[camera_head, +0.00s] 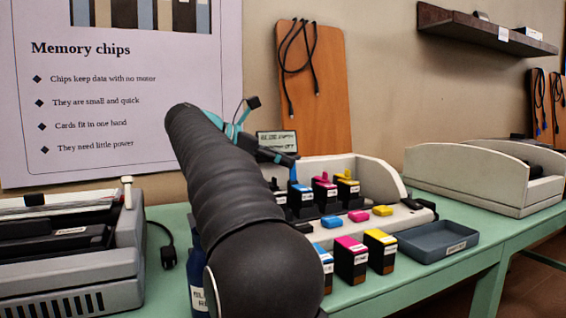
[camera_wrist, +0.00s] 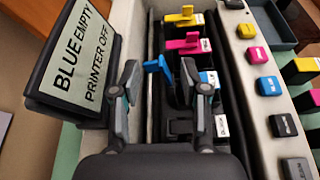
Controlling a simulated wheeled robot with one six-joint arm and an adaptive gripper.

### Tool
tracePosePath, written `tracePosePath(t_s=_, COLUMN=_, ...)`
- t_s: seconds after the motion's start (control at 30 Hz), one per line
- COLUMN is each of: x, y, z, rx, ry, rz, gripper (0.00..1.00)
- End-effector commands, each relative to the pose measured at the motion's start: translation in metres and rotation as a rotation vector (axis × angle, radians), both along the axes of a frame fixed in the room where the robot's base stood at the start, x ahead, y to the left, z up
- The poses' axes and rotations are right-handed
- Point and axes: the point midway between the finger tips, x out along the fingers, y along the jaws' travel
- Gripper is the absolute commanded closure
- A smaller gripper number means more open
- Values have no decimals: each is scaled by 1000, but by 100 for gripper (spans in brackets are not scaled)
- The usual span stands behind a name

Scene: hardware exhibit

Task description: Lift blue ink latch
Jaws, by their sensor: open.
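The blue ink latch (camera_wrist: 157,67) is a small T-shaped lever in the printer's ink bay. It lies between my gripper's (camera_wrist: 159,82) two spread fingers, with gaps at both sides in the wrist view. In the head view the blue latch (camera_head: 286,160) stands higher than the magenta latch (camera_head: 324,178) and the yellow latch (camera_head: 347,174). The blue cartridge (camera_wrist: 208,79) sits in the bay beside my right finger. My gripper is open and holds nothing. In the head view my arm hides most of it.
A display (camera_wrist: 80,55) reading "BLUE EMPTY PRINTER OFF" stands close left of my gripper. Coloured buttons (camera_wrist: 268,86) line the printer front. Spare cartridges (camera_head: 350,259) and a grey tray (camera_head: 437,240) stand on the green table. A black cartridge (camera_wrist: 181,126) sits nearby.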

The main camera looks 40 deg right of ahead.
Motion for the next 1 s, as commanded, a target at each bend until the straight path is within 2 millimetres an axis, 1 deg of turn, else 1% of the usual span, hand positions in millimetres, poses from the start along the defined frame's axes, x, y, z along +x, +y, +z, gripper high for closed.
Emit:
tracePosePath(t_s=0.13, x=-2, y=-7, z=-3, rx=0, ry=0, rz=-1, gripper=55)
tracePosePath(t_s=0.4, x=-2, y=-8, z=-4, rx=0, ry=0, rz=0, gripper=55)
tracePosePath(t_s=0.43, x=-2, y=-8, z=-4, rx=0, ry=0, rz=0, gripper=58)
tracePosePath(t_s=0.47, x=-2, y=-8, z=-4, rx=0, ry=0, rz=0, gripper=65)
tracePosePath(t_s=0.5, x=-2, y=-8, z=-4, rx=0, ry=0, rz=0, gripper=75)
tracePosePath(t_s=0.57, x=-2, y=-8, z=-4, rx=1, ry=0, rz=-1, gripper=90)
tracePosePath(t_s=0.6, x=-2, y=-8, z=-4, rx=1, ry=1, rz=0, gripper=100)
tracePosePath(t_s=0.83, x=0, y=-9, z=-2, rx=6, ry=22, rz=0, gripper=100)
tracePosePath(t_s=1.0, x=6, y=-10, z=0, rx=33, ry=132, rz=-1, gripper=100)
